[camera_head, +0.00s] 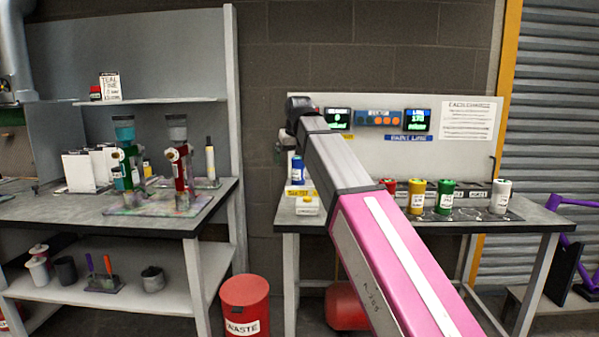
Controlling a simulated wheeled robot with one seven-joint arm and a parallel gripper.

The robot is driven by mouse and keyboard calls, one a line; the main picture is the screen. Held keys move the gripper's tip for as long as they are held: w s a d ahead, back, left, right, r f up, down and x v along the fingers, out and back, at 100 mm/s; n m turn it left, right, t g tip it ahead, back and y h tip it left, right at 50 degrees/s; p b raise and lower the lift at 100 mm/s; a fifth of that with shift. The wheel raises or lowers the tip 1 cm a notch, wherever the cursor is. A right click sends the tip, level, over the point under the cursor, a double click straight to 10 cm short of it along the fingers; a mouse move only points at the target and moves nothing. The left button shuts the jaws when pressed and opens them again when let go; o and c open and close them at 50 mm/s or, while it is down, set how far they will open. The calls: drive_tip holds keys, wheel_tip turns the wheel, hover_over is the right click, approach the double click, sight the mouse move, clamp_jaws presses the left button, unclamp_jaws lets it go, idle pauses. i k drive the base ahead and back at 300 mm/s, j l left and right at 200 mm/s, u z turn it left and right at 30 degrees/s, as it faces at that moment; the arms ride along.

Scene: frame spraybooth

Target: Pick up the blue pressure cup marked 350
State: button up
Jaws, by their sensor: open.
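A blue cup (297,170) with a pale label stands upright at the left end of the right-hand workbench; its marking is too small to read. My arm reaches in from the lower right and ends in a dark joint above the cup. My gripper (286,150) shows only in small part below that joint, just above and slightly left of the cup. It is open, with nothing seen in it. The gap between the fingers and the cup cannot be judged, and my arm hides the middle of the bench.
Red (388,186), yellow (416,196), green (445,197) and white (500,196) cups stand along the right-hand workbench (520,215). A white box with a yellow top (306,205) sits in front of the blue cup. A red waste bin (245,305) stands below.

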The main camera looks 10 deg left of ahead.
sight(298, 167)
drive_tip(key=i, duration=1)
